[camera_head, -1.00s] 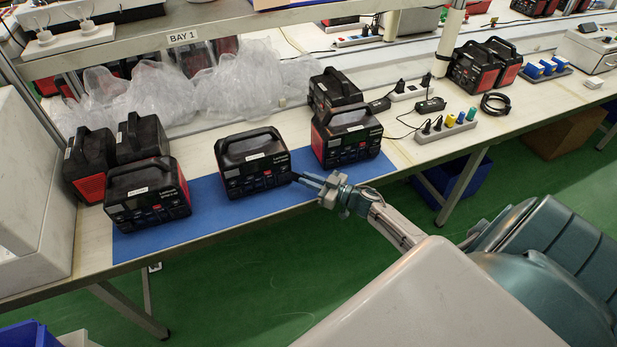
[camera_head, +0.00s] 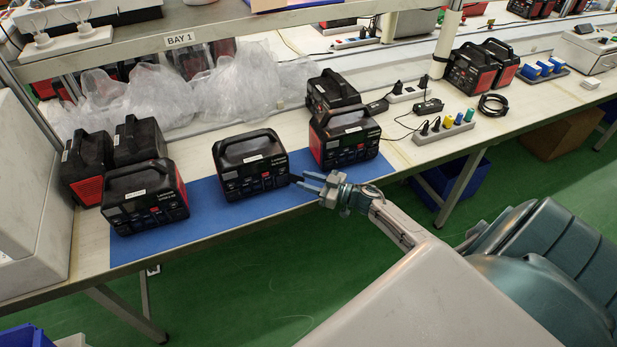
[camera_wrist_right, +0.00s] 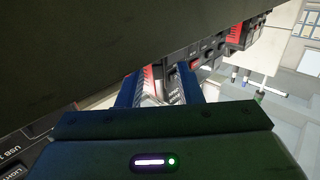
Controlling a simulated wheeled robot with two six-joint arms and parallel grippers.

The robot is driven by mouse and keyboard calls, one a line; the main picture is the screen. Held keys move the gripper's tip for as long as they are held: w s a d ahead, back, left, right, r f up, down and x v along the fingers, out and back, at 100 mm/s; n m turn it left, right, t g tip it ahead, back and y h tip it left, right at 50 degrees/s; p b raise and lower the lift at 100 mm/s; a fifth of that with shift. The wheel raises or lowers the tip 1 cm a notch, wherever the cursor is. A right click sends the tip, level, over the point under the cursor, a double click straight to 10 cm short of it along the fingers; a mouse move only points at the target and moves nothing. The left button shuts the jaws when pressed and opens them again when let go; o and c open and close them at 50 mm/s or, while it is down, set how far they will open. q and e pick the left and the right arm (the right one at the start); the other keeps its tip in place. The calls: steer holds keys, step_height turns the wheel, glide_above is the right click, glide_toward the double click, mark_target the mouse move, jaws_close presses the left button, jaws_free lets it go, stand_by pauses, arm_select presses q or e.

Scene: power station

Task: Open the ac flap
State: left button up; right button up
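The middle black power station (camera_head: 250,163) with a red-marked front stands upright on a blue mat (camera_head: 215,208). I cannot make out the ac flap clearly in either view. My right gripper (camera_head: 302,181) is at the station's lower right front corner, with its fingertips close to it; I cannot tell whether they touch. In the right wrist view its two blue fingers (camera_wrist_right: 160,85) stand apart with nothing held between them. A large dark surface fills the top of that view, and panel lettering shows at its lower left. My left gripper is not in view.
Other power stations stand close by, at left (camera_head: 145,197) and right (camera_head: 344,137) on the mat. A power strip (camera_head: 445,128) with plugs and a coiled black cable (camera_head: 493,104) lie to the right. Plastic wrap (camera_head: 150,97) lies behind. The mat's front strip is clear.

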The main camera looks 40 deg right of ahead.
steer(key=b+v, duration=0.2)
steer(key=v, duration=0.8)
steer(key=shift+s+d+b, duration=0.15)
steer(key=shift+s+b, duration=0.15)
steer(key=shift+s, duration=0.05)
